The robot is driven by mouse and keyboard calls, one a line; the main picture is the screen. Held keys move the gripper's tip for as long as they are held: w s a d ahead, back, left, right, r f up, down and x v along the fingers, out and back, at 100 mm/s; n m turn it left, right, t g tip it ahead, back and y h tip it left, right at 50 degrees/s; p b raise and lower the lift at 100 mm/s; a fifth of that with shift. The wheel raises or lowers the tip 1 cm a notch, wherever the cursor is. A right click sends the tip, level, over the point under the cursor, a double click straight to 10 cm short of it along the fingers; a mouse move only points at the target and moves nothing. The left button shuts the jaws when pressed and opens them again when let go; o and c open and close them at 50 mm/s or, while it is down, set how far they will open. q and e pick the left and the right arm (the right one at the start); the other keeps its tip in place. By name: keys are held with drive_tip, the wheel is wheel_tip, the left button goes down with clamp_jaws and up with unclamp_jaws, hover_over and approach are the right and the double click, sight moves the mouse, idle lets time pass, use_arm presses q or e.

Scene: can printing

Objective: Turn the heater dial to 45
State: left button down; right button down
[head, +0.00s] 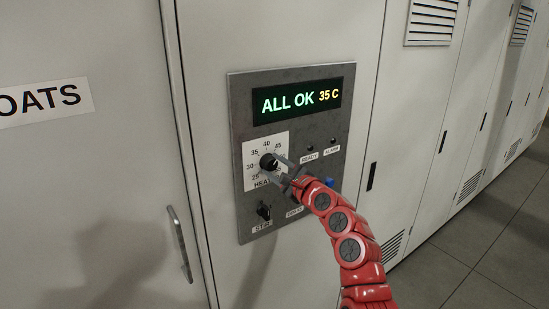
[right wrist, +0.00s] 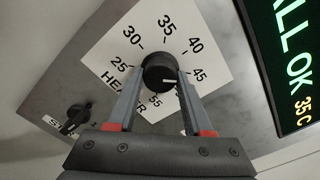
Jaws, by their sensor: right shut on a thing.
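The heater dial (head: 268,161) is a black round knob on a white scale plate, set in a grey panel. It shows close up in the right wrist view (right wrist: 158,70), with numbers from 25 to 55 around it. Its white mark points right, roughly toward the 45. My right gripper (head: 279,167) is shut on the dial, one finger on each side; its fingers also show in the right wrist view (right wrist: 159,84). The right finger hides part of the scale between 45 and 55. My left gripper is out of view.
The display (head: 300,99) above the dial reads "ALL OK 35 C". A black stir knob (head: 263,211) sits below the dial. A blue button (head: 330,182) shows right of my gripper. A door handle (head: 180,244) is at the lower left.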

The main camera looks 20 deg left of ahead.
idle(0.3)
drive_tip(key=shift+f, duration=0.1)
drive_tip(key=shift+c, duration=1.5)
unclamp_jaws()
drive_tip(key=shift+d, duration=0.1)
drive_tip(key=b+v, duration=0.4)
drive_tip(key=v, duration=1.3)
drive_tip(key=shift+d, duration=0.15)
